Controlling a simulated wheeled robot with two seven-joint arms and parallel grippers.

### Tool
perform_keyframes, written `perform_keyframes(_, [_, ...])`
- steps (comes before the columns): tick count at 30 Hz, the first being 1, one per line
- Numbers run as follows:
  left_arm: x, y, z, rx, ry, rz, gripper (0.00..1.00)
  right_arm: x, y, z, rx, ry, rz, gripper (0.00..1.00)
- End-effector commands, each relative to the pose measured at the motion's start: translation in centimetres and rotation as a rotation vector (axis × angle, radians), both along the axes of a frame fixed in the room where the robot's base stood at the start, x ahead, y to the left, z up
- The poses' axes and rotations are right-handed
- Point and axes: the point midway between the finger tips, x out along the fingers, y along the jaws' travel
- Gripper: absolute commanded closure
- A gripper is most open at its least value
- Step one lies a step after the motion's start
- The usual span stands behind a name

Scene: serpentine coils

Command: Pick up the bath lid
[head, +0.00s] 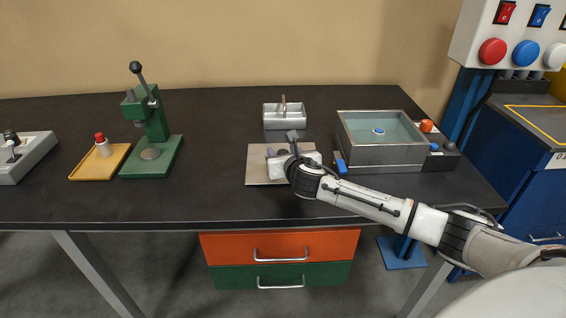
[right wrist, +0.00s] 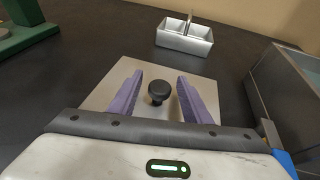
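The bath lid (head: 260,165) is a flat, square, light grey metal plate lying on the dark bench left of the bath. It also shows in the right wrist view (right wrist: 190,70), where its round black knob (right wrist: 158,92) stands near the middle. My right gripper (head: 279,147) is over the lid; in the right wrist view its two purple fingers (right wrist: 156,92) are apart, one on each side of the knob, with gaps visible. In the head view the gripper and arm cover part of the lid. My left gripper is not in view.
The open grey bath (head: 382,158) holds liquid and a blue-and-white float, right of the lid. A small metal tray (head: 284,122) stands behind the lid. A green press (head: 151,165) and yellow tray (head: 83,175) are at the left. Bare bench lies between press and lid.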

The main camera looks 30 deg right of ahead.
Motion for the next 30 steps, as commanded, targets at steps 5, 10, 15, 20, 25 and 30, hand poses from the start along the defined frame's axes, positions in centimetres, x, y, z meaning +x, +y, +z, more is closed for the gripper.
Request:
perform_keyframes(5, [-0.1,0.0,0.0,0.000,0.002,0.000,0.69,0.0,0.0,0.0,0.000,0.000,-0.001,0.87])
perform_keyframes(10, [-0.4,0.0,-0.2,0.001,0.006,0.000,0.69,0.0,0.0,0.1,-0.001,-0.003,0.000,1.00])
perform_keyframes(15, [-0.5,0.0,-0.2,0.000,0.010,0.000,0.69,0.0,0.0,0.3,-0.001,-0.003,0.000,1.00])
perform_keyframes(20, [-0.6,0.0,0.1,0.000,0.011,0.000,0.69,0.1,-0.1,2.3,-0.002,-0.008,0.000,1.00])
perform_keyframes(25, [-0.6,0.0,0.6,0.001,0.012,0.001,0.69,0.1,-0.1,5.9,-0.003,-0.009,0.001,1.00])
perform_keyframes(30, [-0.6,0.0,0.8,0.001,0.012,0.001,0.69,0.0,0.0,8.8,-0.002,-0.007,0.000,1.00])
